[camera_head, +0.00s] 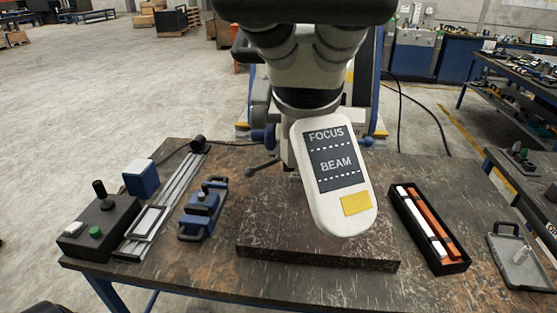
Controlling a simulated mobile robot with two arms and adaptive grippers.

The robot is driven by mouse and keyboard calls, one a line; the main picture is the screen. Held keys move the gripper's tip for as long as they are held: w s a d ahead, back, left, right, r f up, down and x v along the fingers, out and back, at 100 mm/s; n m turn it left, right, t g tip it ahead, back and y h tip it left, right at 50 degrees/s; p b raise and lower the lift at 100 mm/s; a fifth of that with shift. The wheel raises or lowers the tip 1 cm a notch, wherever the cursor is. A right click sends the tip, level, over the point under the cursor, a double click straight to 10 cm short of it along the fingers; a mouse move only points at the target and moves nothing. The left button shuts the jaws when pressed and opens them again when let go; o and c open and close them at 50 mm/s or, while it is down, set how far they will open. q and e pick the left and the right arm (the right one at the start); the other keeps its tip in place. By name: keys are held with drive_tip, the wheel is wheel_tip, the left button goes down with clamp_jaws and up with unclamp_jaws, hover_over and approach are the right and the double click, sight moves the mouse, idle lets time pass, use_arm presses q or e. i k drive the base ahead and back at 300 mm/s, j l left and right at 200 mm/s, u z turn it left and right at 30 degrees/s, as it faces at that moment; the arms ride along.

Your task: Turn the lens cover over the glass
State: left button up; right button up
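A microscope head (305,65) stands at the back middle of the table, seen from above. A cream, rounded plate (366,200) hangs below it, tilted down to the right. It bears a dark panel reading FOCUS and BEAM and a yellow patch near its lower end. This plate looks like the lens cover, but I cannot be sure. The glass is not visible; the head or the plate may hide it. Neither of my grippers shows clearly. Only a small dark shape shows at the bottom left edge.
A dark slab (300,250) lies under the plate. To the left are a black control box (97,232), a metal rail (170,190) and a blue clamp (200,212). To the right are a black tray (456,267) with white and orange bars and a grey tray (520,270).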

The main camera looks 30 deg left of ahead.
sight(249, 172)
drive_tip(key=j+u, duration=0.1)
drive_tip(key=j, duration=0.4)
drive_tip(key=i+j, duration=0.1)
drive_tip(key=j, duration=0.4)
drive_tip(key=i+j+u, duration=0.15)
drive_tip(key=j, duration=0.35)
drive_tip(key=k, duration=0.05)
